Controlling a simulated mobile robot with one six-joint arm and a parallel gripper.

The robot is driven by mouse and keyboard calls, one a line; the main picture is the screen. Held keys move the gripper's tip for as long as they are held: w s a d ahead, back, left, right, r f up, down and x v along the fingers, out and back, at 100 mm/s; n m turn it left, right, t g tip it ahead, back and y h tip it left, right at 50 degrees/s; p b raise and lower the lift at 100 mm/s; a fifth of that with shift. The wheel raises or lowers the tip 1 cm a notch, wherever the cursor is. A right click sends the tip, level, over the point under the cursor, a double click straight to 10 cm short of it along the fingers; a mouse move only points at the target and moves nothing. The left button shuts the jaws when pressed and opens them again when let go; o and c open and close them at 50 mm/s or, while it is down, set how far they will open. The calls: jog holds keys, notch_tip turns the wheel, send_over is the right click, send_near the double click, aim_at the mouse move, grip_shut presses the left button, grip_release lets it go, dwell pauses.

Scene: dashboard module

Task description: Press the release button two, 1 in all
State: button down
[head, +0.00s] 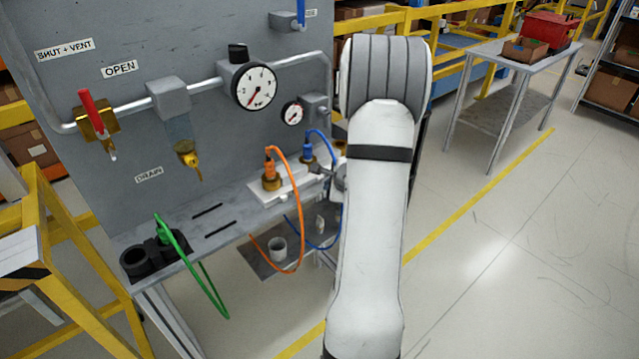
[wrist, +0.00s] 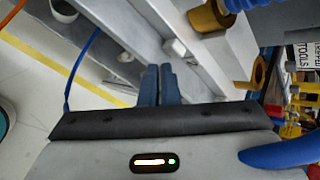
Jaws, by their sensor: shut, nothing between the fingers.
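A white block (head: 288,189) on the bench shelf carries a brass coupling with an orange plug (head: 270,172) and another with a blue plug (head: 307,150). In the wrist view my gripper (wrist: 158,72) is shut and empty, its blue-grey fingertips together. Just beyond and to the right of the tips, a small pale square piece (wrist: 180,50) stands out from a light grey face. It may be a release button; no number is legible. The tips look close to it, but I cannot tell whether they touch. One brass coupling (wrist: 212,16) is above it. My arm hides most of my gripper in the head view.
A blue hose (wrist: 285,150) curves close by my gripper's right side. An orange hose (head: 300,235) hangs below the shelf, near a grey cup (head: 278,249). A green hose (head: 190,265) hangs at left. The grey panel (head: 150,60) with gauges stands behind.

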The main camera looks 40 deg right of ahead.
jog(key=shift+w+a+r+b, duration=0.15)
jog(key=shift+w+b, duration=0.05)
jog(key=shift+w, duration=0.15)
jog(key=shift+w+a+r+b, duration=0.1)
jog(key=shift+w+b, duration=0.05)
jog(key=shift+w, duration=0.2)
dwell(1.1)
jog(key=shift+s+f+b, duration=0.1)
jog(key=shift+f+b, duration=0.05)
jog(key=shift+b, duration=0.15)
jog(key=shift+s+a+f+b, duration=0.15)
jog(key=shift+s+f+b, duration=0.1)
jog(key=shift+b, duration=0.2)
jog(key=shift+s+d+f+b, duration=0.15)
jog(key=shift+s+b, duration=0.3)
jog(key=shift+s, duration=0.75)
jog(key=shift+s+d+b, duration=0.15)
jog(key=shift+s+b, duration=0.25)
jog(key=shift+s, duration=0.75)
